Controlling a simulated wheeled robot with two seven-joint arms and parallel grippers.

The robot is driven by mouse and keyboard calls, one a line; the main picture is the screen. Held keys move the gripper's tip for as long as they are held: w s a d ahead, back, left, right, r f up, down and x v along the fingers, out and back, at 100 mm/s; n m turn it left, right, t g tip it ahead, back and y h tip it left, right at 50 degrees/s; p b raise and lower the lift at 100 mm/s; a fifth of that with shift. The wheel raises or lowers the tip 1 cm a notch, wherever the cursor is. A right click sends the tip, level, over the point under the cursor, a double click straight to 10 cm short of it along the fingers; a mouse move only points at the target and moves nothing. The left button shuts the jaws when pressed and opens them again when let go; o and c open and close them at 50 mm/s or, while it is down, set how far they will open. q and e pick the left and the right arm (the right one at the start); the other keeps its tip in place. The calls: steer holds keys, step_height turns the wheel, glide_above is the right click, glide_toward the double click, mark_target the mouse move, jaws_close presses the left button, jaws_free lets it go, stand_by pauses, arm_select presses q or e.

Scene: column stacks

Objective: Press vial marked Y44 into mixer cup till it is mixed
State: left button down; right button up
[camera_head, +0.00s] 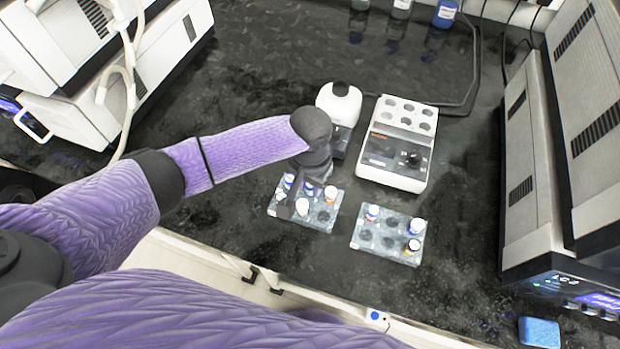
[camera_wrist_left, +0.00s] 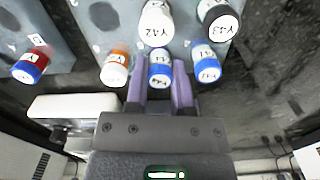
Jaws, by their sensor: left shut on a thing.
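My left gripper (camera_head: 303,190) points down over the left rack (camera_head: 325,219), hiding part of it. In the left wrist view, its two purple fingers (camera_wrist_left: 160,88) are shut on a blue-and-white capped vial (camera_wrist_left: 160,70). The label on that vial is too small to read surely. Beside it are an orange-ringed vial (camera_wrist_left: 115,68), another blue-ringed vial (camera_wrist_left: 206,65), a white vial marked Y42 (camera_wrist_left: 157,22) and a black-ringed vial marked Y43 (camera_wrist_left: 218,17). I cannot make out Y44. The white mixer (camera_head: 342,104) with a dark cup (camera_head: 340,88) stands behind the gripper.
A right rack (camera_head: 392,242) holds several vials. A white block device (camera_head: 404,138) with wells and a knob stands behind it. Bottles (camera_head: 445,13) stand at the back, large machines (camera_head: 555,150) at the right. A blue sponge (camera_head: 539,332) lies at front right.

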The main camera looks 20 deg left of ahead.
arm_select(q)
steer(key=shift+c, duration=2)
jaws_free()
steer(key=shift+o, duration=1.3)
arm_select(e)
steer(key=shift+w, duration=0.3)
arm_select(q)
step_height(320, 180, up, 2)
steer(key=p, duration=0.2)
steer(key=shift+r+p, duration=0.25)
steer(key=shift+p, duration=0.1)
steer(key=shift+r+p, duration=0.95)
steer(key=shift+p, duration=0.05)
steer(key=shift+r+p, duration=0.9)
steer(key=shift+p, duration=0.05)
steer(key=shift+f, duration=0.1)
arm_select(e)
step_height(320, 180, up, 6)
steer(key=w+a, duration=0.1)
steer(key=shift+w+a+r+t, duration=0.15)
steer(key=shift+w+a+t, duration=0.15)
steer(key=shift+w+a, duration=0.1)
